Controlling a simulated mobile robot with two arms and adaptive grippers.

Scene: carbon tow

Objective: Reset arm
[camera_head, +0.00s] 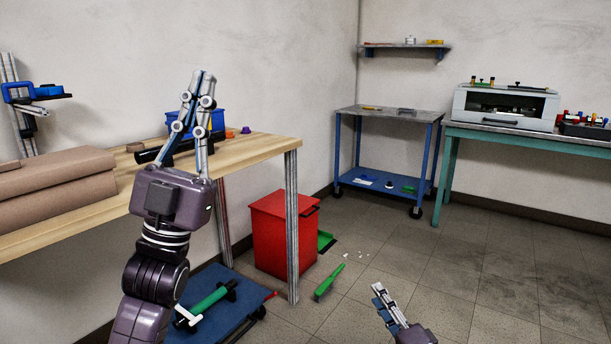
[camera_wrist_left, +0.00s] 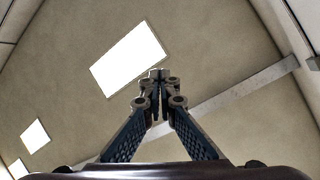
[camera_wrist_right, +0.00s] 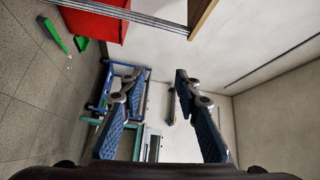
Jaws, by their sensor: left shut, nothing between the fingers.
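My left gripper (camera_head: 204,77) is raised upright in front of the wooden workbench (camera_head: 255,150) in the head view, its fingers pointing up. In the left wrist view (camera_wrist_left: 158,78) its fingertips meet with nothing between them, against the ceiling. My right gripper (camera_head: 380,290) is low at the bottom of the head view, over the tiled floor. In the right wrist view (camera_wrist_right: 160,80) its fingers stand apart with nothing between them.
A red bin (camera_head: 278,238) stands by the bench leg. A green brush (camera_head: 329,283) lies on the floor nearby. A blue cart (camera_head: 385,178) and a green table (camera_head: 480,133) stand farther back. The floor at right is clear.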

